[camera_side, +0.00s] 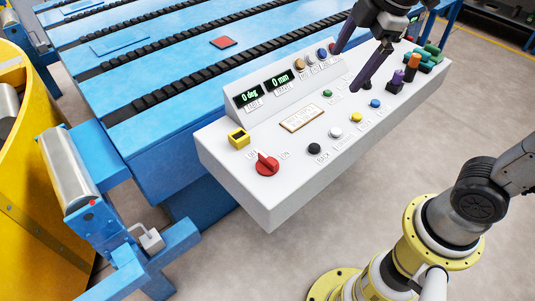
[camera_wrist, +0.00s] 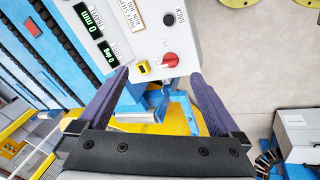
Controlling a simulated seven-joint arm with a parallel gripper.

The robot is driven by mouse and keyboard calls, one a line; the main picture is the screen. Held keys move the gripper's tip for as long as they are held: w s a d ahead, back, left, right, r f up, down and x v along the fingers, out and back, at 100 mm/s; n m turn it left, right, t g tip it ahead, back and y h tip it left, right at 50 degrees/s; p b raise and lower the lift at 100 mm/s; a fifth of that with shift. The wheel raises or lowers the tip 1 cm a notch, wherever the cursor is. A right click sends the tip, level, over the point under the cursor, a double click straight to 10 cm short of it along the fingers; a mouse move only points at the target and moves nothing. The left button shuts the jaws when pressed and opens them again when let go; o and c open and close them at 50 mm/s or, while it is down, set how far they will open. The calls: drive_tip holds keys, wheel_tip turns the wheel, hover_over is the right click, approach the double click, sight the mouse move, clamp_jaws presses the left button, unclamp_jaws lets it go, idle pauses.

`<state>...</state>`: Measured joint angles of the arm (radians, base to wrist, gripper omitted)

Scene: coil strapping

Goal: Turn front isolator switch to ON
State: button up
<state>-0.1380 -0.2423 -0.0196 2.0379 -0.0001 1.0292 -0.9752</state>
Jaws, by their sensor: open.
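The front isolator switch is a red rotary knob (camera_side: 266,164) on the left end of the white control console (camera_side: 240,190), with small labels beside it. In the wrist view the red knob (camera_wrist: 170,60) lies ahead, between the fingertips and a little beyond them. My gripper (camera_side: 345,68) is open and empty above the right half of the console in the side view. Its dark purple fingers (camera_wrist: 160,74) are spread wide in the wrist view. Nothing touches the knob. I cannot read its exact setting.
A yellow block with a dark window (camera_side: 238,138) sits close to the knob. Push buttons, such as a black one (camera_side: 314,149), and joystick levers (camera_side: 411,68) stand on the console. Raised digital displays (camera_side: 265,89) are behind. The blue conveyor (camera_side: 160,90) lies beyond.

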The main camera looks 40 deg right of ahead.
drive_tip(key=w+a+f+n+g, duration=0.2)
drive_tip(key=w+a+f+n, duration=0.3)
drive_tip(key=w, duration=0.3)
drive_tip(key=g, duration=0.2)
hover_over(267, 158)
wheel_tip(267, 158, down, 8)
drive_tip(key=r, duration=0.1)
drive_tip(key=shift+h, duration=0.3)
wheel_tip(267, 158, down, 14)
drive_tip(key=shift+f, duration=0.1)
drive_tip(key=c, duration=1.3)
